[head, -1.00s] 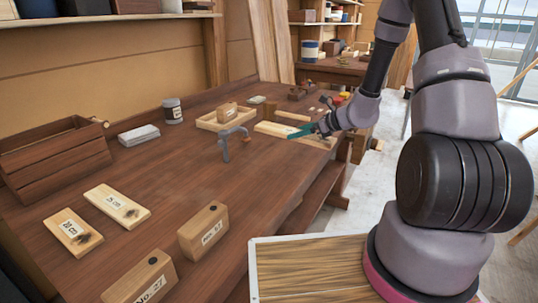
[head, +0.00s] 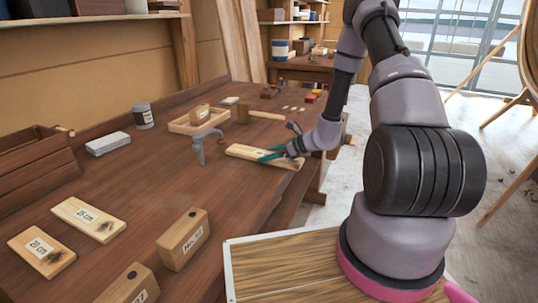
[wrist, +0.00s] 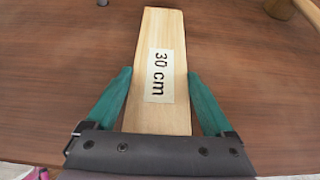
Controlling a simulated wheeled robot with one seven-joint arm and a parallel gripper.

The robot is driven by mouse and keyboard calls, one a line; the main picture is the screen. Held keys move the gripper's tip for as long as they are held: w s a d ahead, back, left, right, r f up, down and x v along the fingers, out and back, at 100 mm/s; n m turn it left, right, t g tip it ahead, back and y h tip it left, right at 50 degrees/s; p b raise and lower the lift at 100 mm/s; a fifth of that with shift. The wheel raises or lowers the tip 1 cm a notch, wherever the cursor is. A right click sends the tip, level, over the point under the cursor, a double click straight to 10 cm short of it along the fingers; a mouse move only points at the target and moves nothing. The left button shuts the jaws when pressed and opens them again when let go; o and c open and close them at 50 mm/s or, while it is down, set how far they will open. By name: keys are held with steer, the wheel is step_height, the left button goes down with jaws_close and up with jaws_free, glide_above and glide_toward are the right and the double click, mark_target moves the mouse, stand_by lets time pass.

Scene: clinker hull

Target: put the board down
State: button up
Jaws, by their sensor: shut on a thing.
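The board (head: 245,151) is a pale wooden plank; in the wrist view the board (wrist: 162,40) carries a "30 cm" label. My gripper (head: 266,156) has its teal fingers around the board near the bench's right edge. In the wrist view my gripper (wrist: 160,88) has one finger on each long side of the board, and the near end runs back under the gripper body. The board is low over the workbench (head: 150,185); I cannot tell if it touches the top.
A grey clamp (head: 200,148) stands left of the board. Behind are a mallet (head: 262,114) and a tray (head: 182,128) holding a block. Two labelled boards, 15 cm (head: 88,219) and 20 cm (head: 41,253), lie front left near a numbered block (head: 183,239). Bare bench lies between.

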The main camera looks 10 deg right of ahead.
steer(key=o, duration=1.3)
steer(key=shift+f, duration=0.1)
step_height(320, 180, up, 6)
glide_above(296, 161)
steer(key=s+a+r+n+g, duration=0.1)
steer(key=s+a+r+n, duration=0.2)
steer(key=r, duration=0.4)
steer(key=s+a+r+n+g+h, duration=0.1)
steer(key=s+r+n+g, duration=0.15)
steer(key=r+n, duration=0.3)
steer(key=s+a+r+n+g, duration=0.1)
steer(key=s+a+r+n, duration=0.25)
steer(key=r, duration=0.35)
steer(key=s+d+r+n+t+h, duration=0.1)
steer(key=s+r+n+h, duration=0.1)
steer(key=s+r, duration=0.3)
steer(key=s+d+r+n+t+h, duration=0.2)
steer(key=s+r+n, duration=0.2)
steer(key=s, duration=0.1)
steer(key=s+d+r+n+t+h, duration=0.1)
steer(key=s+r+n+h, duration=0.1)
steer(key=s+r+n, duration=0.1)
steer(key=shift+s+d+r+t+h, duration=0.2)
steer(key=shift+s+r, duration=0.25)
steer(key=shift+r, duration=0.25)
steer(key=shift+s+d+r+t+h, duration=0.1)
steer(key=shift+s+d+r+h, duration=0.1)
steer(key=shift+s+r, duration=0.35)
